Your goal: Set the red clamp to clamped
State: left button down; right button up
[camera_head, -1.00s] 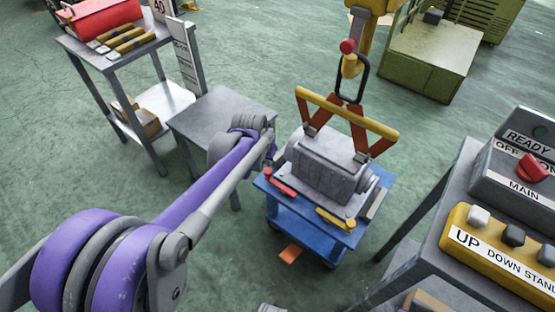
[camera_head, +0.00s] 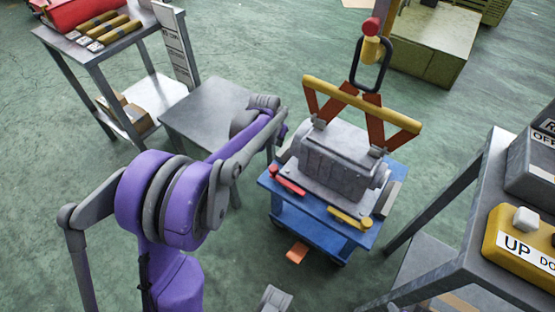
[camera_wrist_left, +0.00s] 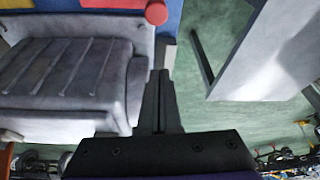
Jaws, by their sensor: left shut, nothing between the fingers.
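The red clamp (camera_head: 288,181) is a red handle on the near left edge of the blue cart (camera_head: 320,223), beside a grey ribbed motor housing (camera_head: 335,160). In the left wrist view the red clamp's round end (camera_wrist_left: 156,12) shows at the top edge, with the housing (camera_wrist_left: 70,75) at left. My left gripper (camera_head: 281,133) is just left of the housing, partly hidden by its own arm. In the wrist view its fingers (camera_wrist_left: 160,78) are together and empty, apart from the red clamp. My right gripper is not identifiable in view.
A yellow clamp (camera_head: 350,218) is on the cart's front right. A grey table (camera_head: 208,107) is to the left. A control bench (camera_head: 470,235) is at right. An orange pedal (camera_head: 298,252) is low in front.

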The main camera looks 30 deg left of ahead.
pick_arm(q)
jog(key=f+b, duration=0.1)
jog(key=f, duration=0.4)
jog(key=f+b, duration=0.2)
jog(key=f, duration=0.2)
jog(key=shift+w+f, duration=0.2)
jog(key=shift+f, duration=0.15)
jog(key=shift+s, duration=0.55)
